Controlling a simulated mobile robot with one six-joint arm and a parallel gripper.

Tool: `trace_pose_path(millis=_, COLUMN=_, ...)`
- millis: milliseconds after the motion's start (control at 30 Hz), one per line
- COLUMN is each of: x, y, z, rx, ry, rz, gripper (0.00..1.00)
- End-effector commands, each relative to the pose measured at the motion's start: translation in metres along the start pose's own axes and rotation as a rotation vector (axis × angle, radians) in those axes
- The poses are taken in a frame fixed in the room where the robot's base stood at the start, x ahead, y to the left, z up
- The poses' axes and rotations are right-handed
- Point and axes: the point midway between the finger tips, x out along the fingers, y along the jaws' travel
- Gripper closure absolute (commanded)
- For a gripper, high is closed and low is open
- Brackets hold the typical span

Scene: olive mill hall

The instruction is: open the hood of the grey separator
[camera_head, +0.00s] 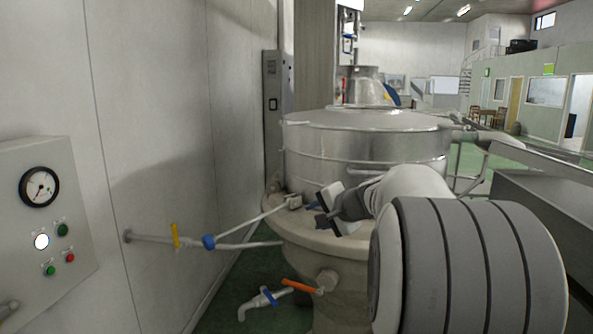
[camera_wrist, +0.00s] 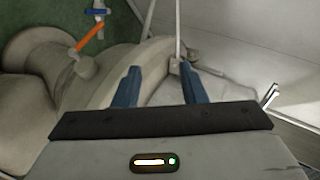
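The grey separator is a round metal vessel (camera_head: 325,160) on a beige base (camera_head: 312,240), in the middle of the head view. Its domed hood (camera_head: 370,119) lies flat on top and looks shut. A small bar (camera_head: 296,123) sticks out at the hood's left edge. My gripper (camera_head: 314,212) is low at the vessel's front, below the hood, partly hidden by my arm. In the wrist view its blue fingers (camera_wrist: 160,86) are apart with nothing clearly held between them. A small metal bar (camera_wrist: 269,96) shows to their right; I cannot tell which part it is.
A pipe with a blue joint (camera_head: 208,242) and yellow lever runs from the left wall to the separator. An orange-handled valve (camera_head: 301,286) sits below. A control box (camera_head: 45,215) is on the wall. A metal trough (camera_head: 540,200) stands at right.

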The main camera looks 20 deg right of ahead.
Motion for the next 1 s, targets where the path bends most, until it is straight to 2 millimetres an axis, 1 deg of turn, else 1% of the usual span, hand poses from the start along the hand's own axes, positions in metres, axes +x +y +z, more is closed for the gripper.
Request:
trace_pose_path(millis=33, x=-0.004, y=-0.003, z=-0.048, rx=0.084, ry=0.074, rz=-0.055, gripper=0.62)
trace_pose_path(millis=67, x=-0.007, y=-0.005, z=-0.072, rx=0.13, ry=0.113, rz=-0.091, gripper=0.62)
trace_pose_path(millis=100, x=-0.013, y=-0.007, z=-0.103, rx=0.185, ry=0.163, rz=-0.136, gripper=0.62)
trace_pose_path(millis=200, x=-0.029, y=-0.006, z=-0.163, rx=0.291, ry=0.262, rz=-0.229, gripper=0.62)
trace_pose_path(millis=300, x=-0.042, y=-0.002, z=-0.201, rx=0.357, ry=0.326, rz=-0.29, gripper=0.62)
trace_pose_path(millis=400, x=-0.048, y=-0.001, z=-0.219, rx=0.387, ry=0.355, rz=-0.32, gripper=0.62)
trace_pose_path(millis=467, x=-0.046, y=-0.002, z=-0.224, rx=0.394, ry=0.36, rz=-0.327, gripper=0.62)
trace_pose_path(millis=567, x=-0.035, y=-0.006, z=-0.229, rx=0.397, ry=0.358, rz=-0.328, gripper=0.62)
trace_pose_path(millis=800, x=-0.001, y=-0.016, z=-0.243, rx=0.395, ry=0.357, rz=-0.327, gripper=0.62)
trace_pose_path(millis=1000, x=0.016, y=-0.02, z=-0.25, rx=0.394, ry=0.357, rz=-0.327, gripper=0.62)
